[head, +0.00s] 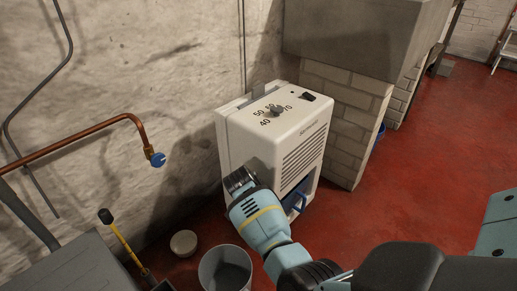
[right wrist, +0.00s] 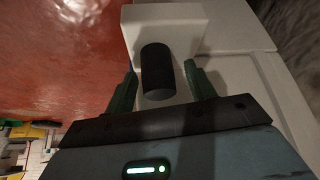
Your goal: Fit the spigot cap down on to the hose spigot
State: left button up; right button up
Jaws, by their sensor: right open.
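The white dehumidifier (head: 296,134) stands by the wall in the head view. My right gripper (head: 238,180) is at its lower left side, with the fingertips hidden there. In the right wrist view the right gripper (right wrist: 160,70) is open, with one finger on each side of a black cylinder, likely the spigot cap (right wrist: 156,75). Gaps show between both fingers and the cylinder. The cylinder is in front of the white housing (right wrist: 237,60). No separate hose spigot shows; I cannot tell whether the cap sits on it. My left gripper is out of view.
A copper pipe with a blue-handled valve (head: 157,160) runs along the left wall. A brick pier (head: 340,125) is right of the dehumidifier. Red floor (head: 420,175) is clear at the right.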

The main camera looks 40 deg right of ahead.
jog(key=p+v, duration=0.4)
jog(key=v, duration=0.3)
jog(key=shift+a+r, duration=0.15)
jog(key=shift+r, duration=0.2)
jog(key=shift+s+r, duration=0.1)
dwell(0.5)
